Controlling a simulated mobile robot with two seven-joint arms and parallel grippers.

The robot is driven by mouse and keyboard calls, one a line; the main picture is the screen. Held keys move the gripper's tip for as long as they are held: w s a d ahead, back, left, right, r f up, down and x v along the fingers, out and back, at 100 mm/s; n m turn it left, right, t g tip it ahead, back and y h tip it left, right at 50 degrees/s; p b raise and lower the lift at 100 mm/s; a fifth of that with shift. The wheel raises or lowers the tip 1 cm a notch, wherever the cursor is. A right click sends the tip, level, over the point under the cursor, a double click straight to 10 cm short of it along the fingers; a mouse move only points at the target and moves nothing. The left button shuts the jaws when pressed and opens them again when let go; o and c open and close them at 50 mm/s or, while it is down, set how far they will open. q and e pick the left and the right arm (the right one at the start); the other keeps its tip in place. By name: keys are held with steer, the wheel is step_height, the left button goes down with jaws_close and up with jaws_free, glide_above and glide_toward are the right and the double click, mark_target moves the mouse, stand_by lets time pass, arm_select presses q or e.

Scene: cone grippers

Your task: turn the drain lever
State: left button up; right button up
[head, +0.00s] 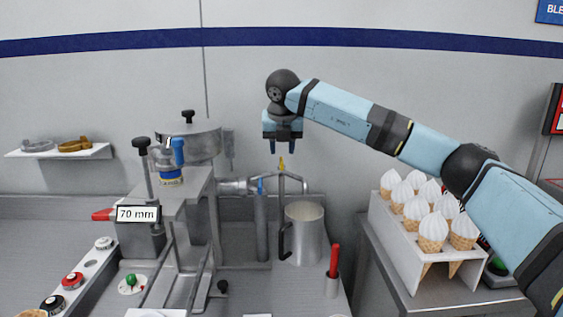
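My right gripper (283,147) points down from the end of the light-blue arm that comes in from the right. Its two fingertips show apart with a gap between them, and nothing shows in it. Just below it is a small yellow tip (282,162) on a thin upright metal piece; I cannot tell if this is the drain lever. A horizontal metal pipe (238,187) runs from the machine to this spot, with a blue-tipped part (261,186) beside it. A metal jug (305,236) with a black handle stands below. My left gripper is not in view.
A white rack (408,235) of several ice cream cones stands at the right, under my arm. A red-handled tool (334,261) stands in a holder before the jug. The machine with a "70 mm" sign (138,214) and a red lever (103,214) fills the left.

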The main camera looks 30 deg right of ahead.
mark_target(282, 160)
steer(key=shift+x, duration=2.35)
jaws_close()
